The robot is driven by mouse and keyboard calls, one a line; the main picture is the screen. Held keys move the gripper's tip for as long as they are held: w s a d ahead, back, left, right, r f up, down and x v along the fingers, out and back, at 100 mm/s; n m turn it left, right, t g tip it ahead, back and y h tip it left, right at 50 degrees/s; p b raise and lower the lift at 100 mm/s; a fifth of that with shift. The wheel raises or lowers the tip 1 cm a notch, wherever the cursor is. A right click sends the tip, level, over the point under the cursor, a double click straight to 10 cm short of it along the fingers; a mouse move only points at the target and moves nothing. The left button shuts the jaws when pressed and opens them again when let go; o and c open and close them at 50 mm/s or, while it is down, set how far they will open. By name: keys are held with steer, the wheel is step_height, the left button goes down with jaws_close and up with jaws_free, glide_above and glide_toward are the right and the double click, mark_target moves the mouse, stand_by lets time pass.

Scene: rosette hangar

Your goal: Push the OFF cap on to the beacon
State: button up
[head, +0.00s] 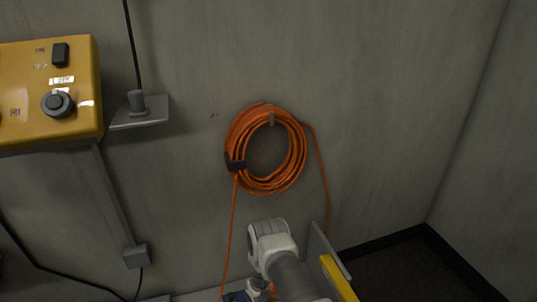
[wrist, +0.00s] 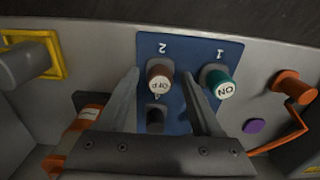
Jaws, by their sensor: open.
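In the wrist view the brown cap (wrist: 158,80) has a white face lettered OFF, upside down in the picture. It sits on a blue panel (wrist: 190,52) below the number 2. My gripper (wrist: 161,74) is open, with one finger on each side of the OFF cap in the picture; I cannot tell whether either finger touches it. A green cap (wrist: 218,84) lettered ON is just right of the right finger, below the number 1. I cannot identify the beacon in either view. In the head view my arm hides the gripper and cap.
A dark peg (wrist: 155,119) stands between the fingers. An orange knob (wrist: 293,86) and a purple disc (wrist: 254,126) lie right, a yellow-framed grey cylinder (wrist: 24,64) left. In the head view, a yellow control box (head: 30,85) and coiled orange cable (head: 238,133) hang on the wall.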

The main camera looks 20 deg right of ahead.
steer(key=shift+c, duration=0.3)
stand_by(0.4)
jaws_close()
stand_by(1.1)
steer(key=shift+r, duration=0.1)
steer(key=shift+r+p, duration=1.9)
steer(key=shift+r, duration=1.05)
steer(key=w+d+r, duration=1)
steer(key=r, duration=0.1)
steer(key=shift+s+d+f, duration=0.1)
steer(key=shift+s+f, duration=0.05)
steer(key=shift+f, duration=1.3)
steer(key=shift+s+f, duration=0.1)
steer(key=shift+f, duration=1.35)
